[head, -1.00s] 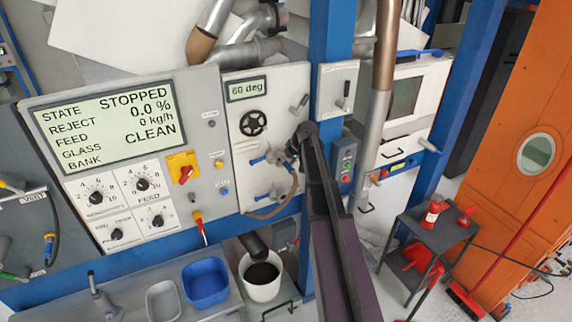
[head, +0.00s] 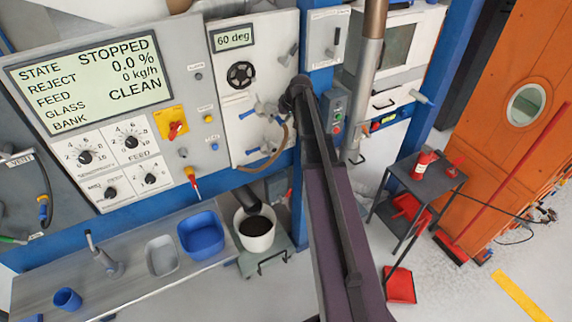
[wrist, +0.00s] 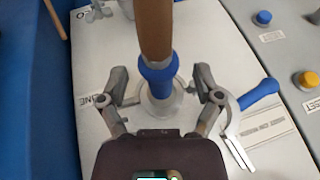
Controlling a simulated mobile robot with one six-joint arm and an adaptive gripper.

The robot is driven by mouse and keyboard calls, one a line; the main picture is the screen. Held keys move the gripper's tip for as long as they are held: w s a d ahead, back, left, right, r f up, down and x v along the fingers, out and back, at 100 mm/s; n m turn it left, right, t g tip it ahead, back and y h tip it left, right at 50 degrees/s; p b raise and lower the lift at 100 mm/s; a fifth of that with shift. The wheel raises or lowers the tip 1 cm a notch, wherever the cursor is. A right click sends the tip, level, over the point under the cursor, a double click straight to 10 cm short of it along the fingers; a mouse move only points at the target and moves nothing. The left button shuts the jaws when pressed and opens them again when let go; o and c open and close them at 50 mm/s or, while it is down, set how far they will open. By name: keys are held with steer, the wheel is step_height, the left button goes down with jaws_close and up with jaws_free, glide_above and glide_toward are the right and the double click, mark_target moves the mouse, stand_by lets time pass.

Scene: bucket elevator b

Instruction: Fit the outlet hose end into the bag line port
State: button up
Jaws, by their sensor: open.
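In the wrist view the outlet hose (wrist: 156,28) is a tan tube with a blue collar (wrist: 159,70) at its end. The collar stands over a pale round port (wrist: 160,100) on the white panel, beside a label that partly reads "LINE". It looks in line with the port; I cannot tell how deep it sits. My gripper (wrist: 161,84) is open, with one finger on each side of the collar and a gap at both. In the head view the tan hose (head: 268,161) hangs in a curve on the white panel, and my wrist hides much of the gripper.
A blue-handled lever (wrist: 258,94) is right of the port, close to my right finger. A white bucket (head: 256,236) with dark contents stands below the panel. A blue bin (head: 201,238) is on the bench at left. A grey trolley (head: 430,176) stands at right on open floor.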

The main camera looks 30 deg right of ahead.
steer(key=s, duration=0.6)
step_height(320, 180, down, 20)
steer(key=n+h+b, duration=0.1)
steer(key=h+b, duration=0.4)
steer(key=b, duration=1.5)
steer(key=shift+h, duration=0.3)
steer(key=shift+w, duration=0.1)
stand_by(0.3)
steer(key=s+a+f+g+y, duration=0.2)
steer(key=s+a+g, duration=0.2)
steer(key=s+a, duration=1.6)
steer(key=a, duration=0.3)
steer(key=shift+m+y, duration=0.3)
steer(key=shift+m, duration=0.1)
